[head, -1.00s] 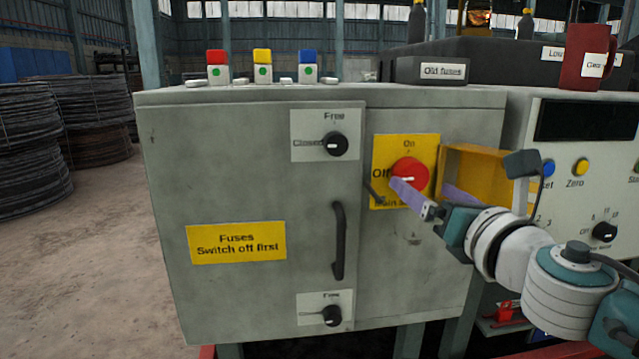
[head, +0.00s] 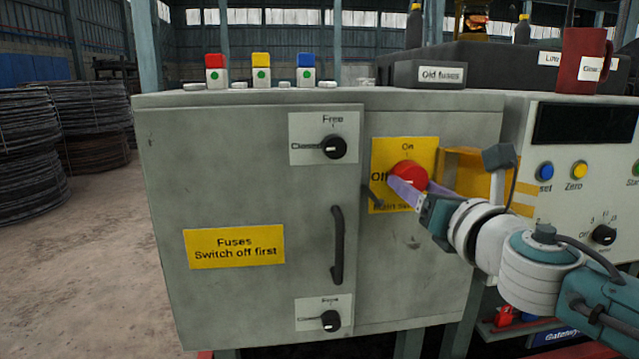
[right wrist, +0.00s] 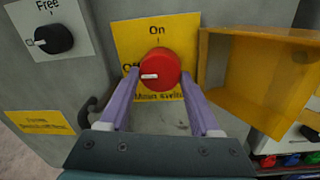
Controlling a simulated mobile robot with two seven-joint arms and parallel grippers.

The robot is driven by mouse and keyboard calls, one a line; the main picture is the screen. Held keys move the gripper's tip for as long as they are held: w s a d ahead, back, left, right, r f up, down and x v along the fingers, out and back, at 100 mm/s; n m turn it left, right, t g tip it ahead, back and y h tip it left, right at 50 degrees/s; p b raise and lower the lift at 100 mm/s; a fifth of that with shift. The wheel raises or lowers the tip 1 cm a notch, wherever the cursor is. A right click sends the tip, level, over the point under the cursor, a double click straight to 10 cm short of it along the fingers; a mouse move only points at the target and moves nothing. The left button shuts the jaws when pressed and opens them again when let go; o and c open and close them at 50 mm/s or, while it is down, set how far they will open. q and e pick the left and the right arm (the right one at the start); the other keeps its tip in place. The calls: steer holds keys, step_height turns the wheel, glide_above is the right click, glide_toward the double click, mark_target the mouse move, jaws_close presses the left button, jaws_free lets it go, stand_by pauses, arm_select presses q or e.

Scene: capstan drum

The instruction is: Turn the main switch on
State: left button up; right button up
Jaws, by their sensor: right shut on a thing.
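The main switch is a red round knob (head: 408,174) on a yellow plate (head: 420,148) marked On at the top and Off at the left. In the right wrist view the white mark on the knob (right wrist: 160,66) points left, toward Off. My right gripper (head: 402,190) is at the knob, coming from the lower right. Its two purple fingers (right wrist: 159,80) are shut on the knob, one on each side of it. The finger on the left partly covers the word Off. My left gripper is not in view.
A yellow box-like cover (right wrist: 255,80) stands open just right of the knob, close to my right gripper. The grey cabinet door to the left has a black handle (head: 337,245) and black knobs (head: 333,147). A control panel (head: 590,135) stands at the right.

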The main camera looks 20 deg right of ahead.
steer(key=c, duration=0.6)
